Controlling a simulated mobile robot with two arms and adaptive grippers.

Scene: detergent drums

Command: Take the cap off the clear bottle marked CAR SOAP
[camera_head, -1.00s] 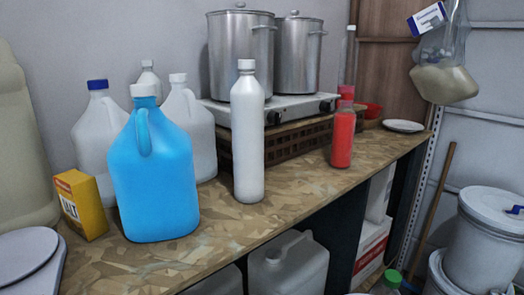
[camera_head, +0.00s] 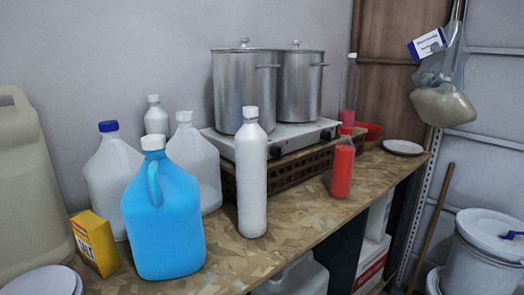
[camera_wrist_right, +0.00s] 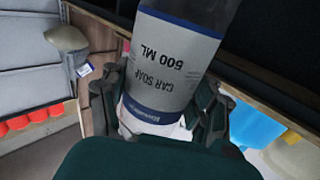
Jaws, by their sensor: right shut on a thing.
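In the right wrist view the bottle marked CAR SOAP (camera_wrist_right: 172,62) fills the upper middle. It has a grey label reading CAR SOAP and ML, with a dark blue band at one end. My right gripper (camera_wrist_right: 160,115) is shut on it, with dark fingers on both sides of the bottle. The bottle's cap does not show in this view, and its far end runs out of the picture at the top. The head view shows neither this bottle nor either gripper. My left gripper is not in view.
The bench (camera_head: 310,218) holds a blue jug (camera_head: 162,220), a white bottle (camera_head: 252,185), a red bottle (camera_head: 342,170) and a yellow box (camera_head: 95,243). Two steel pots (camera_head: 245,95) stand on a stove behind. White buckets (camera_head: 482,255) stand at the lower right.

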